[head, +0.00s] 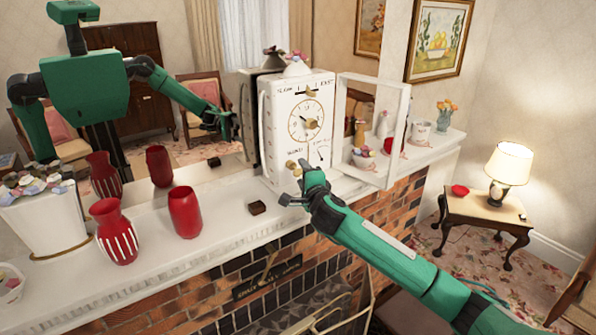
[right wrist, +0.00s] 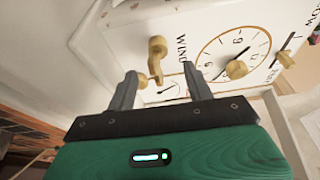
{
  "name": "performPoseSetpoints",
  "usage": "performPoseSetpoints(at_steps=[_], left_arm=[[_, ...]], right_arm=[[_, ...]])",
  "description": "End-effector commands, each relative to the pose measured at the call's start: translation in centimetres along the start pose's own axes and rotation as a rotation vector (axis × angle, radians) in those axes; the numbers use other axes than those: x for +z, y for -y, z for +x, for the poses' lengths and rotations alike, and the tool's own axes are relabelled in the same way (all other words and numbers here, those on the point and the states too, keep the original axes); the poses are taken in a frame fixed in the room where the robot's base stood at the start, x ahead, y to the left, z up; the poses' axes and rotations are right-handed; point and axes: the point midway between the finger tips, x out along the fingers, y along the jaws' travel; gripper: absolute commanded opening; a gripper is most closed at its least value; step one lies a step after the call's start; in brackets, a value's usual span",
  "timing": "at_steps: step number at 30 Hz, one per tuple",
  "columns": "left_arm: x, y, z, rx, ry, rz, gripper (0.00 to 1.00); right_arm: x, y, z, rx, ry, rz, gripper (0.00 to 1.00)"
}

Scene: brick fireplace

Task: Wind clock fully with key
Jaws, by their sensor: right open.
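The white clock (head: 291,130) stands on the mantel with its dial facing out and its framed front door (head: 399,136) swung open to the right. A brass winding key (right wrist: 157,52) sticks out of the clock face beside the lettering; it also shows small in the head view (head: 291,165). My right gripper (head: 296,190) is at the lower part of the clock front. In the right wrist view my right gripper (right wrist: 160,82) has its fingers apart, with the key just beyond and between them; I cannot tell whether they touch it. My left gripper is not in direct view.
Red vases (head: 185,212) and a white planter (head: 42,222) stand on the mantel (head: 150,238) to the left. A small dark block (head: 257,208) lies left of my gripper. A mirror behind reflects my body. Cups and flowers (head: 447,110) stand right of the clock.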

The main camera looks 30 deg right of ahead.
Motion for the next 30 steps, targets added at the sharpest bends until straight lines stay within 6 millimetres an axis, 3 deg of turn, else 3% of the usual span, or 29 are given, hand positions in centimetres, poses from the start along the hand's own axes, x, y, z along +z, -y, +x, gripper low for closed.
performPoseSetpoints(at_steps=[30], left_arm=[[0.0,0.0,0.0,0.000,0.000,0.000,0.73]], right_arm=[[-1.9,0.0,-5.7,0.000,0.000,0.000,0.52]])
